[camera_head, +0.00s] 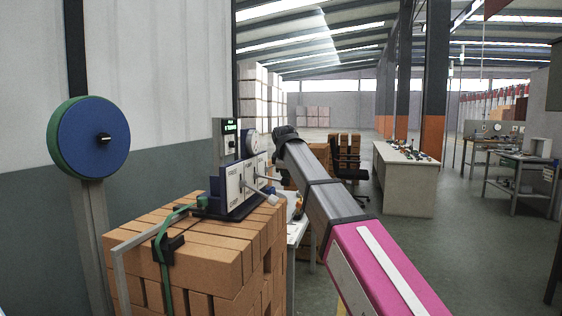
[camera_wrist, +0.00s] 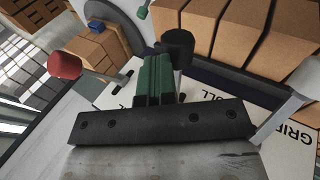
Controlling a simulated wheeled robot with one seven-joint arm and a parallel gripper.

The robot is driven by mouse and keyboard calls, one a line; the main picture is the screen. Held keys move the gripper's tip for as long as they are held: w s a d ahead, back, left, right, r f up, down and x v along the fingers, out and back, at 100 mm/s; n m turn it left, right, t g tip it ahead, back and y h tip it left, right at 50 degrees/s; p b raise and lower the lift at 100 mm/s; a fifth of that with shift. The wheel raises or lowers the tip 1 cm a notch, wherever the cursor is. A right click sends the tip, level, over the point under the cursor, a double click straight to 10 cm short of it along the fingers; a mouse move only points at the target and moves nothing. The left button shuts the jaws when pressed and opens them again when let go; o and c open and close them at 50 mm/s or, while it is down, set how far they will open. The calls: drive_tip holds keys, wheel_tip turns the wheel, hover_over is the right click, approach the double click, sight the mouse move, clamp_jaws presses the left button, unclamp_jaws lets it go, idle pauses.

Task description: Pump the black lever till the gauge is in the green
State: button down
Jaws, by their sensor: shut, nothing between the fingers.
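The black lever, a round black knob (camera_wrist: 178,45) on a short metal stem, stands out from a white panel in the wrist view. My gripper's green fingers (camera_wrist: 156,68) are shut and empty, just left of this knob. I cannot tell whether they touch it. In the head view my gripper (camera_head: 284,146) is beside the white-fronted control box (camera_head: 232,187), and the black knob cannot be made out there.
A red-knobbed lever (camera_wrist: 65,65) projects left of my fingers. A blue-faced reel (camera_head: 93,138) stands left. A bench (camera_head: 405,160) and chair are behind.

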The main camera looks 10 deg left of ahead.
drive_tip(key=shift+d+f, duration=0.5)
drive_tip(key=shift+f, duration=0.4)
idle(1.0)
drive_tip(key=shift+r, duration=0.1)
idle(0.4)
drive_tip(key=shift+a+r, duration=0.45)
drive_tip(key=shift+r, duration=0.3)
drive_tip(key=shift+a+r, duration=0.4)
drive_tip(key=shift+r, duration=0.3)
drive_tip(key=a+r, duration=0.3)
drive_tip(key=r, duration=0.4)
drive_tip(key=shift+w+a, duration=0.2)
wheel_tip(320, 180, up, 4)
drive_tip(key=r, duration=0.1)
hover_over(275, 179)
drive_tip(key=a, duration=0.2)
drive_tip(key=shift+w+f, duration=0.15)
drive_tip(key=shift+f, duration=0.1)
idle(0.8)
